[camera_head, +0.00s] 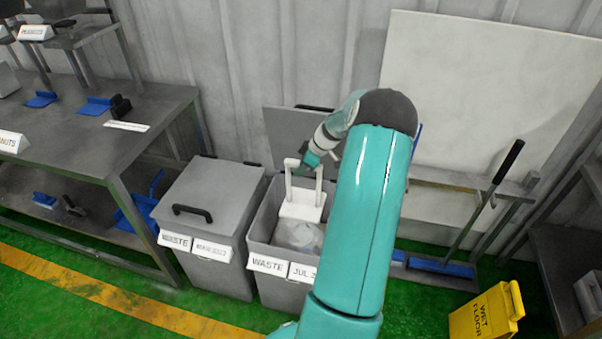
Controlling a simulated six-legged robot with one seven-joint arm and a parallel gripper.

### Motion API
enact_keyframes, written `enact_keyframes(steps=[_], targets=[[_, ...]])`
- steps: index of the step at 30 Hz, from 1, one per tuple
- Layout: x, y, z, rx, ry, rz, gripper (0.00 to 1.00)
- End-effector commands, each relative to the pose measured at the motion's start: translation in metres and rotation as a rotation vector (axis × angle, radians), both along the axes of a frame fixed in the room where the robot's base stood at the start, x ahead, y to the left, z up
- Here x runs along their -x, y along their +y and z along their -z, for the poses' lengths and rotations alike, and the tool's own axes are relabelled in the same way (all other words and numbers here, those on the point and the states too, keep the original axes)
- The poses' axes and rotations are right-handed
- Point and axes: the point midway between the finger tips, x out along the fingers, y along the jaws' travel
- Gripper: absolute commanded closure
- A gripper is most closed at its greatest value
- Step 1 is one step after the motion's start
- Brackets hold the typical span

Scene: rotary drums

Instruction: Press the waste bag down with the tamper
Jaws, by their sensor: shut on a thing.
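The white tamper (300,207) has an upright frame handle and a block-like foot. It stands inside the open grey waste bin (262,236). The pale, translucent waste bag (298,236) lies in the bin below and in front of the tamper's foot. The foot appears to be at the bag, but I cannot tell how firmly it touches. My gripper (308,166) is at the top of the tamper, shut on its handle. My teal arm hides the right side of the bin and part of its label.
A closed grey waste bin (210,205) stands to the left. The open bin's raised lid (290,135) is behind my gripper. A metal table (90,140) is at left. A broom (480,210) and yellow wet-floor sign (487,312) are at right.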

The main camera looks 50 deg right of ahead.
Motion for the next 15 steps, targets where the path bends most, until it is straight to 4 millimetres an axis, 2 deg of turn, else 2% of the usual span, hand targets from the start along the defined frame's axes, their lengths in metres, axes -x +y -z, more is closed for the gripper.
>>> enact_keyframes(steps=[15], targets=[[0.0, 0.0, -0.047, 0.002, -0.002, 0.0, 0.95]])
